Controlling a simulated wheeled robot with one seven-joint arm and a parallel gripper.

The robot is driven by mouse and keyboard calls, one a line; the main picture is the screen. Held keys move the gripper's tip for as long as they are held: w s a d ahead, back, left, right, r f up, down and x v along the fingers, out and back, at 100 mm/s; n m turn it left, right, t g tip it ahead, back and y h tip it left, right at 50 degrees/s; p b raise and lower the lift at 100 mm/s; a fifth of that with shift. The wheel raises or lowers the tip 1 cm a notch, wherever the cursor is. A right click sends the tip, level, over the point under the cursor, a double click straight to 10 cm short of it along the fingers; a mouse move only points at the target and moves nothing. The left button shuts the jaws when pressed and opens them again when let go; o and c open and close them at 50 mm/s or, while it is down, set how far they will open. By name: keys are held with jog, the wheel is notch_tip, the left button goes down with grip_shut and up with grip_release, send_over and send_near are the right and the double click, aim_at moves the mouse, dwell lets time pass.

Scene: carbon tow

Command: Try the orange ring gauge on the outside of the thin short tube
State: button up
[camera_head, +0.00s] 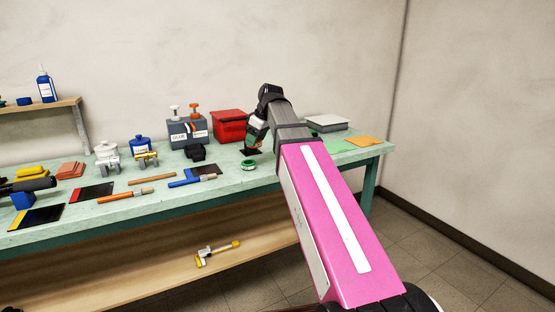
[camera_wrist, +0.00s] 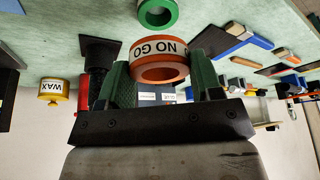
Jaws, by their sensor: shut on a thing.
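My gripper (camera_wrist: 163,84) is shut on the orange ring gauge (camera_wrist: 188,48), which is marked NO GO. The ring sits between the green fingers in the wrist view, its round opening facing the camera. I cannot pick out the thin short tube with certainty. A dark tubular thing (camera_head: 28,185) lies on a blue support at the far left of the bench.
A green ring (camera_head: 248,165) lies on the bench (camera_head: 225,184) near my gripper; it also shows in the wrist view (camera_wrist: 157,12). A black square-based post (camera_wrist: 99,52) stands close by. A red box (camera_head: 229,126) and grey bin (camera_head: 188,133) stand behind. Brushes and dark plates lie leftward.

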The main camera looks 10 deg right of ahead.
jog(key=shift+w+a+r+n, duration=0.3)
jog(key=shift+w+r+n, duration=0.1)
jog(key=shift+w+r, duration=0.15)
jog(key=w+d+f, duration=0.1)
jog(key=d+f, duration=0.1)
jog(key=d, duration=0.1)
jog(key=w+d+f, duration=0.1)
jog(key=d+f, duration=0.1)
jog(key=d, duration=0.2)
jog(key=w+d+f, duration=0.1)
jog(key=d+f, duration=0.2)
jog(key=d, duration=0.1)
jog(key=shift+w, duration=0.3)
jog(key=shift+f, duration=1.8)
jog(key=shift+f, duration=0.2)
jog(key=o, duration=1)
jog(key=shift+c, duration=0.2)
